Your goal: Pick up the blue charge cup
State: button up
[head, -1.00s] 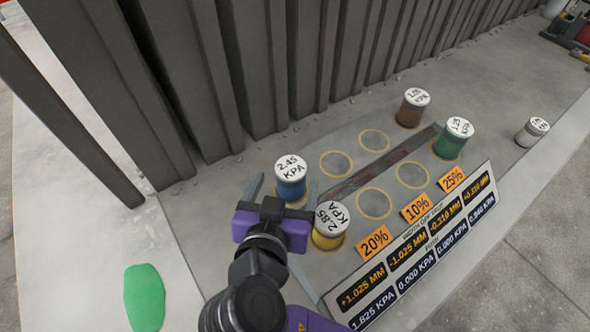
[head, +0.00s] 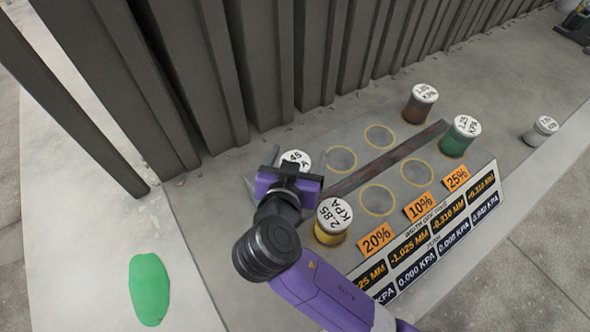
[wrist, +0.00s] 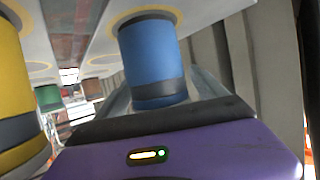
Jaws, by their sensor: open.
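The blue charge cup shows in the head view only as its white lid (head: 297,158); my gripper hides most of its body. In the wrist view its blue body (wrist: 150,55) with a dark band stands right in front of my gripper, between the grey fingers as far as I can tell. My gripper (head: 270,172) is open, low beside the cup. Whether a finger touches the cup, I cannot tell.
A yellow cup (head: 329,237) stands close to the right of my gripper. A brown cup (head: 415,108), a green cup (head: 455,143) and a small grey cup (head: 539,132) stand farther right. Empty rings, a label board (head: 430,238) and ribbed wall panels (head: 215,70) surround them.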

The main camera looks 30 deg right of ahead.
grip_shut()
dwell(0.3)
jog(key=shift+r, duration=0.15)
